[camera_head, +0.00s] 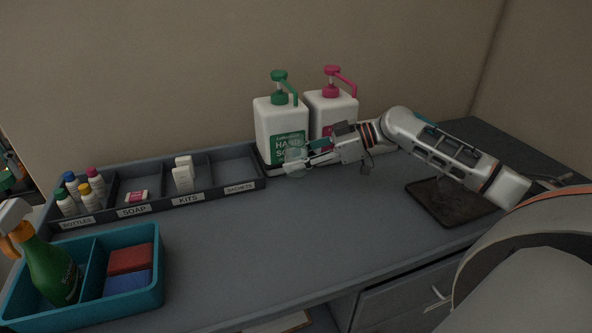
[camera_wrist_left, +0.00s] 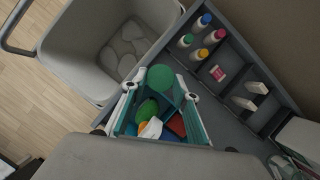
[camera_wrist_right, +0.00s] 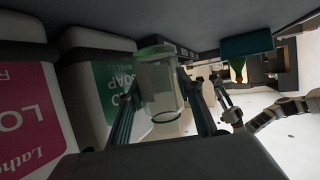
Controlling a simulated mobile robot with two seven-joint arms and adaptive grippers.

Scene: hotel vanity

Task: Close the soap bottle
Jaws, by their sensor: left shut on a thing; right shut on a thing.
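A clear soap bottle (camera_head: 294,159) is held at the fingertips of my right gripper (camera_head: 308,157), in front of the green-labelled hand soap pump bottle in the head view. In the right wrist view the clear bottle (camera_wrist_right: 163,85) sits between the two fingers, which are shut on it; a greenish band shows near one end. My left gripper (camera_wrist_left: 160,95) is shut on a round green cap (camera_wrist_left: 160,77) in the left wrist view. In the head view only a green part, probably this cap (camera_head: 6,180), shows at the left edge. Cap and bottle are far apart.
A green-topped pump bottle (camera_head: 279,122) and a pink-topped one (camera_head: 328,105) stand at the back. A labelled divided tray (camera_head: 229,191) runs along the wall. A teal caddy (camera_head: 148,291) with a green spray bottle (camera_head: 51,268) stands front left. The middle counter (camera_head: 270,240) is clear.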

